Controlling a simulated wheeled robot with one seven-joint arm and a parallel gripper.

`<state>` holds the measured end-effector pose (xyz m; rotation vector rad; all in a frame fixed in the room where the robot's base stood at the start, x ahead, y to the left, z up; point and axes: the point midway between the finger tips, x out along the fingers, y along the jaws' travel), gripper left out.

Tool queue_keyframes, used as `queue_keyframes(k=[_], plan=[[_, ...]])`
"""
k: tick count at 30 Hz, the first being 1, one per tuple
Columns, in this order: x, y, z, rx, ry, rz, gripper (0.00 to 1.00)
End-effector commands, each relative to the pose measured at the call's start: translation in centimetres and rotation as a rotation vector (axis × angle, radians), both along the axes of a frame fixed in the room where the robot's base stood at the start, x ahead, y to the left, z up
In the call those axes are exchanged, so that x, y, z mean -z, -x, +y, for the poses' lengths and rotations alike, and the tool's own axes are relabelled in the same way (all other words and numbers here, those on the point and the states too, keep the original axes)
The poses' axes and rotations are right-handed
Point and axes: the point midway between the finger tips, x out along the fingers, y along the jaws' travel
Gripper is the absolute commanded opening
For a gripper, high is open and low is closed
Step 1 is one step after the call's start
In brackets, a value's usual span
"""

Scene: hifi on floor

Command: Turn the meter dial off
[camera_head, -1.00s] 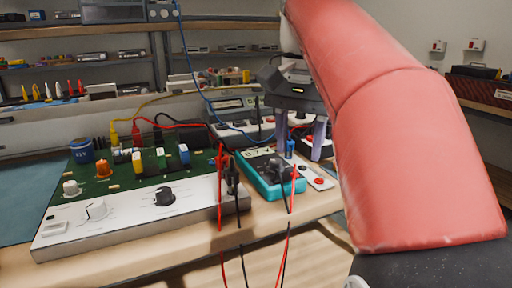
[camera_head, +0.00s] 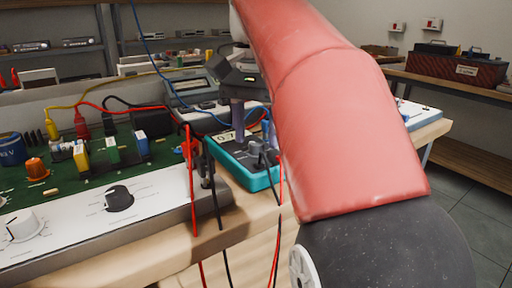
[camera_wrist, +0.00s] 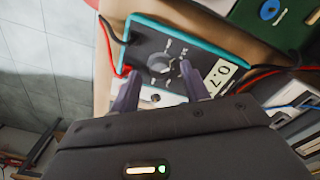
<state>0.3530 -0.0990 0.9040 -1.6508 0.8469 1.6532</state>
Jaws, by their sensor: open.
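The teal multimeter (camera_head: 228,166) lies on the workbench, with a grey dial (camera_head: 257,148) on its dark face. In the wrist view the meter (camera_wrist: 205,44) shows its round dial (camera_wrist: 160,65) and a pale display (camera_wrist: 222,74) reading about 0.7. My gripper (camera_wrist: 160,86) is open, its two purple fingers apart at the near edge of the meter, with the dial just beyond the gap between them. In the head view one finger of my gripper (camera_head: 238,128) shows above the meter, and my red arm hides part of that area.
A circuit board (camera_head: 150,160) with a white knob panel (camera_head: 70,235) stands left of the meter. Red and black leads (camera_head: 278,235) hang over the bench's front edge. A grey instrument (camera_head: 190,88) stands behind. Open floor lies at right.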

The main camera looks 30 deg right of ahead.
Motion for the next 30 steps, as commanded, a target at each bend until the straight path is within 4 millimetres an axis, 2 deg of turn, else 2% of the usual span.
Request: queue_keyframes(k=[4, 13, 23, 30], plan=[[1.05, 0.02, 0.02, 0.000, 0.001, -0.001, 0.46], [1.13, 0.00, 0.02, -0.001, 0.000, -0.001, 0.45], [1.13, 0.00, 0.01, 0.000, 0.001, -0.001, 0.01], [1.02, 0.01, 0.02, -0.022, 0.001, -0.001, 0.01]])
